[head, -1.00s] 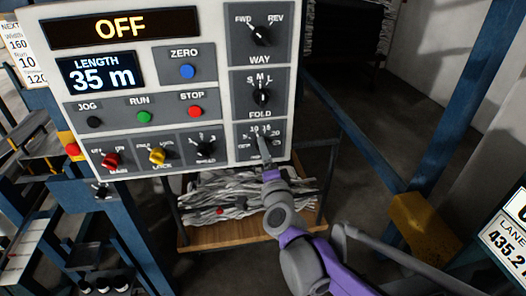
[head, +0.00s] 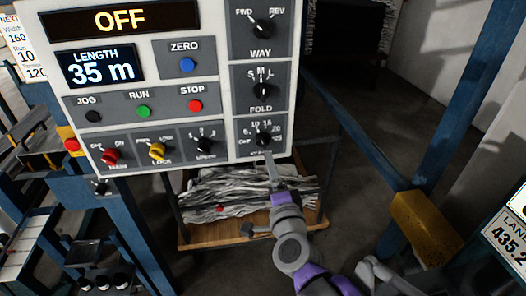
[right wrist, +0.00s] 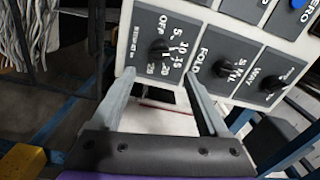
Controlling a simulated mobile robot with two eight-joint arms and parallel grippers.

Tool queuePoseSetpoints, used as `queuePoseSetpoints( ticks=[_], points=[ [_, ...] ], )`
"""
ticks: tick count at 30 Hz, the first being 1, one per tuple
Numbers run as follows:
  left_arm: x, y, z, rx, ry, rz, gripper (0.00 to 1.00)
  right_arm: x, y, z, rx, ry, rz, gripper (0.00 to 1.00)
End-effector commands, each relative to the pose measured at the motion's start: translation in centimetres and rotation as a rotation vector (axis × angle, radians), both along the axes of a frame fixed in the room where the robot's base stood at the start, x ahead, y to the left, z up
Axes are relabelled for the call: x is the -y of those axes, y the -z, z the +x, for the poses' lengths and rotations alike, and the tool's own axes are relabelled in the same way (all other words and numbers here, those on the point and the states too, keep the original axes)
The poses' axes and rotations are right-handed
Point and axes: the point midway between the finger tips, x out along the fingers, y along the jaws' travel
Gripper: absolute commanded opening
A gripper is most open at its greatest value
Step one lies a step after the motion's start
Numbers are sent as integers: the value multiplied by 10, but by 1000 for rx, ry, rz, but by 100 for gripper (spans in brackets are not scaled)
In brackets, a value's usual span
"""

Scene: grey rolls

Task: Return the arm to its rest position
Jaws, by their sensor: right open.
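My right arm, grey and purple, comes up from the bottom right in the head view. Its gripper (head: 270,160) is just below the lower right corner of the control panel (head: 230,95), near the bottom right dial (head: 263,139). In the right wrist view the two fingers of the gripper (right wrist: 160,90) stand apart with nothing between them. The dial (right wrist: 158,48) shows beyond the fingers, apart from them. My left gripper is not in view.
A wooden-topped stand (head: 215,235) with grey strips (head: 225,190) is below the panel. A blue post (head: 460,90) and a yellow block (head: 422,225) stand on the right. Dark floor lies between stand and post.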

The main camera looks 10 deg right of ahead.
Motion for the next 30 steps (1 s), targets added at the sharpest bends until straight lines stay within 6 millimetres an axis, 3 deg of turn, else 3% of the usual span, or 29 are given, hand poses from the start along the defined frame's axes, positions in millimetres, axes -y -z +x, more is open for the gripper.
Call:
queuePoseSetpoints(
  ticks=[5,8,11,13,18,21,25,30],
  points=[
    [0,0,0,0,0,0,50,-3,3,-4,-13,-29,-43,78],
    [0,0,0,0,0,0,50,-13,17,-16,-62,-120,-184,78],
    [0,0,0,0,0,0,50,-24,51,-42,-167,-266,-423,78],
    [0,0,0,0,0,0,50,-23,86,-69,-277,-379,-617,78],
    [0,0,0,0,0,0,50,9,169,-143,-586,-600,-1003,78],
    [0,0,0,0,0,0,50,33,197,-178,-737,-681,-1134,78],
    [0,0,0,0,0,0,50,54,215,-207,-861,-738,-1223,78],
    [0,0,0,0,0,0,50,61,220,-216,-906,-758,-1249,78]
  ],
)
